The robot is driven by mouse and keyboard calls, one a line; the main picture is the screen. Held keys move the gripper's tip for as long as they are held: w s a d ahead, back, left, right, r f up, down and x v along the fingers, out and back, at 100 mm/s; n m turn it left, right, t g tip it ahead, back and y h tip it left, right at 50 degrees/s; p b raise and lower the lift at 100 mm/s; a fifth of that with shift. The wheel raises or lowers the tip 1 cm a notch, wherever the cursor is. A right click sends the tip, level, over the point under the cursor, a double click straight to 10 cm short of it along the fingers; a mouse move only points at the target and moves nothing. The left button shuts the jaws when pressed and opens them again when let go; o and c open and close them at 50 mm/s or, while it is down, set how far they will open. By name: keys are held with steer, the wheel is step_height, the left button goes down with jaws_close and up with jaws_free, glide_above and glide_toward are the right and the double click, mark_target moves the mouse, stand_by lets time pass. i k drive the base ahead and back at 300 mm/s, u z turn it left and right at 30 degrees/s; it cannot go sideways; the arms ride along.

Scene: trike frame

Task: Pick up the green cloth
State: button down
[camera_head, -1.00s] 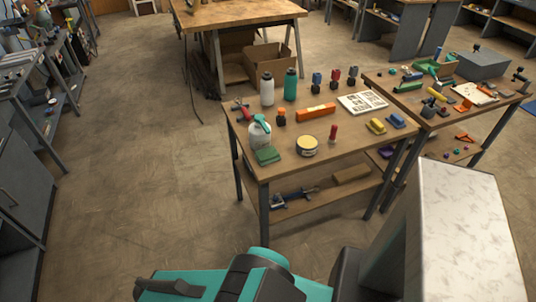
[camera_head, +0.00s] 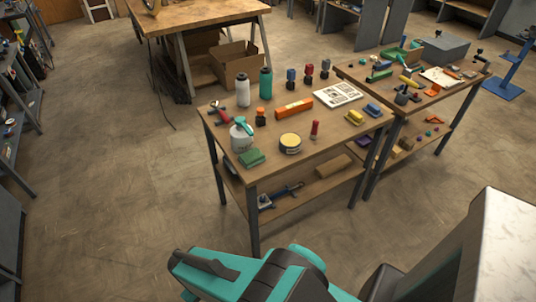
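The green cloth (camera_head: 251,158) lies folded near the front left corner of the wooden table (camera_head: 262,178). It sits just in front of a white spray bottle with a teal top (camera_head: 240,135), and left of a round yellow-topped tin (camera_head: 290,143). Teal and dark parts of my own arm show at the bottom of the picture, well in front of the table and apart from the cloth. My gripper's fingers are not in view.
Behind the cloth stand a white bottle (camera_head: 243,90) and a teal bottle (camera_head: 265,82). An orange box (camera_head: 294,109) and a red-handled tool (camera_head: 315,130) are to the right. A second table (camera_head: 410,109) stands at right. The floor (camera_head: 110,190) left of the table is clear.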

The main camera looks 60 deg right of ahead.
mark_target(250, 159)
steer(key=u, duration=1.55)
steer(key=k, duration=0.1)
steer(key=z, duration=2.7)
steer(key=k, duration=0.9)
steer(key=u, duration=0.2)
steer(key=i, duration=0.7)
steer(key=z, duration=0.05)
